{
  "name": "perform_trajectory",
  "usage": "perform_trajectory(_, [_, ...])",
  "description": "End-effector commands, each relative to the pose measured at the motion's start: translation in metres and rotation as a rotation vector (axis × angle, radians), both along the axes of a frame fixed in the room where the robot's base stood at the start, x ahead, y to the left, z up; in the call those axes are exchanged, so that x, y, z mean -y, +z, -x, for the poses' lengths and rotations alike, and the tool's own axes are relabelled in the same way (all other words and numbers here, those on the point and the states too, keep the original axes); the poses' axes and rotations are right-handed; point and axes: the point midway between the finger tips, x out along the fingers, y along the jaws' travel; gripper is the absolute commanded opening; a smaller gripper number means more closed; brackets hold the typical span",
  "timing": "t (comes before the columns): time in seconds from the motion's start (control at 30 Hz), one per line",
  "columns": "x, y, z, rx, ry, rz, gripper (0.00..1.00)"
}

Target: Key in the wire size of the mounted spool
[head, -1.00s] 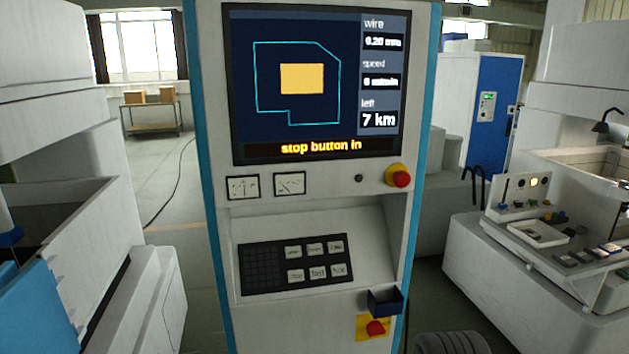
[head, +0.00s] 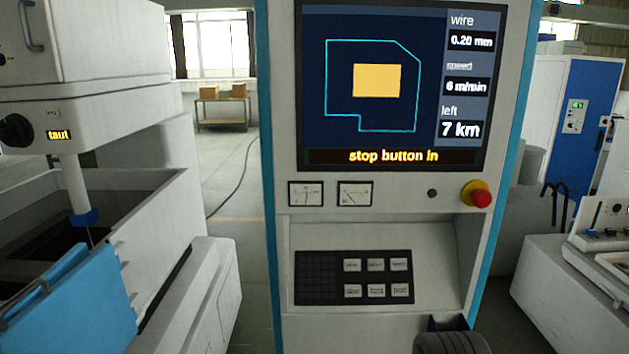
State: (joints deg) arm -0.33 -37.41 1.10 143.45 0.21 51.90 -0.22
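The machine's screen (head: 392,90) shows wire 0.20 mm, speed 6 m/min, left 7 km, and an orange "stop button in" line. Below it, the sloped console carries a dark key panel (head: 353,278), with a grid of small dark keys (head: 318,278) at left and two rows of pale labelled keys (head: 376,278) at right. Their labels are too small to read. A red mushroom stop button (head: 480,198) on a yellow collar sits at the right under the screen. I cannot make out the mounted spool. My gripper is not in view; a dark ribbed part, probably of my arm, shows at bottom right.
Two dial gauges (head: 330,194) sit under the screen. At left stand a white machine with a "taut" display (head: 59,135) and a blue panel (head: 72,300). A blue-and-white cabinet (head: 575,125) is at right. Open floor (head: 235,195) with a dark cable lies left of the console.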

Motion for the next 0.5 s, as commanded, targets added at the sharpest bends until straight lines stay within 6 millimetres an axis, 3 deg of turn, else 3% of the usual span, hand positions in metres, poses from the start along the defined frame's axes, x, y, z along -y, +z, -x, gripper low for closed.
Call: perform_trajectory(0.5, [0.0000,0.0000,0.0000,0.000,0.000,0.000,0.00])
